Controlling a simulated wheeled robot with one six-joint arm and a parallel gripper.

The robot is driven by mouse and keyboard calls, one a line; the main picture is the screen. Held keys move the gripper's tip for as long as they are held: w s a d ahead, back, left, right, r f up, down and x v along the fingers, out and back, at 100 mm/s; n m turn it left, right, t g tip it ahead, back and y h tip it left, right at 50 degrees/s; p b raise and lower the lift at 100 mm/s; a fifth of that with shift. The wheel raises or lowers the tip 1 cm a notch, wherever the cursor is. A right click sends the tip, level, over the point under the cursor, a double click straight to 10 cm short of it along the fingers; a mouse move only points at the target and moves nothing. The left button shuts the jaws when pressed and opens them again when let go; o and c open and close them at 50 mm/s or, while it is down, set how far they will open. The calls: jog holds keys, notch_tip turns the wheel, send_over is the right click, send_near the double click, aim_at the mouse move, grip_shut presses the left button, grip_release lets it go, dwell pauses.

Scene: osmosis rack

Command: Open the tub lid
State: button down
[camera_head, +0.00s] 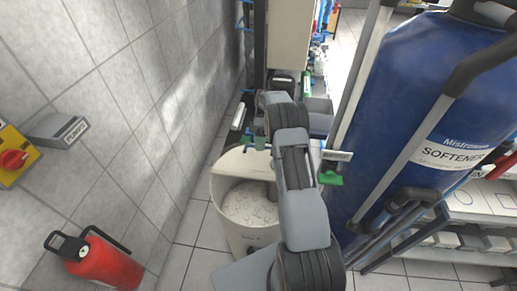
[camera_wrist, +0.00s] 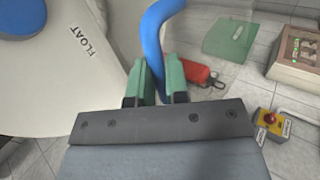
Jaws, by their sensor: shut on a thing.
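The cream tub (camera_head: 240,232) stands on the floor by the wall, with pale lumpy contents (camera_head: 250,203) showing inside. Its lid (camera_head: 236,163) is raised and tilted up at the back of the tub. My gripper (camera_head: 256,141) is at the lid's upper edge, partly hidden by my arm. In the wrist view, my gripper (camera_wrist: 155,82) has its green fingers shut on a blue handle (camera_wrist: 153,42). Beside it is a cream surface (camera_wrist: 60,85) marked FLOAT, which looks like the lid. The handle's join to the lid is not clear.
A large blue softener tank (camera_head: 405,110) with grey pipes stands close at the right. A tiled wall (camera_head: 140,100) bounds the left. A red fire extinguisher (camera_head: 103,262) and a yellow box with a red knob (camera_head: 14,158) are on the left.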

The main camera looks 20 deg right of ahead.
jog(key=shift+w+d+f, duration=0.1)
jog(key=shift+d+f, duration=0.05)
jog(key=shift+f, duration=0.45)
jog(key=c, duration=1.2)
grip_release()
jog(key=shift+r, duration=0.1)
jog(key=shift+c, duration=0.2)
jog(key=shift+o, duration=0.6)
jog(key=shift+r, duration=0.1)
jog(key=shift+w, duration=0.1)
jog(key=shift+r, duration=0.15)
notch_tip(320, 180, up, 4)
jog(key=p, duration=0.3)
jog(key=s+r+b, duration=0.1)
jog(key=s+r, duration=0.1)
jog(key=s+a+r+b, duration=0.1)
jog(key=s+r, duration=0.1)
jog(key=shift+s+r, duration=0.25)
jog(key=shift+s, duration=0.15)
jog(key=s+a+r+b, duration=0.2)
jog(key=s+r, duration=0.2)
jog(key=s, duration=0.5)
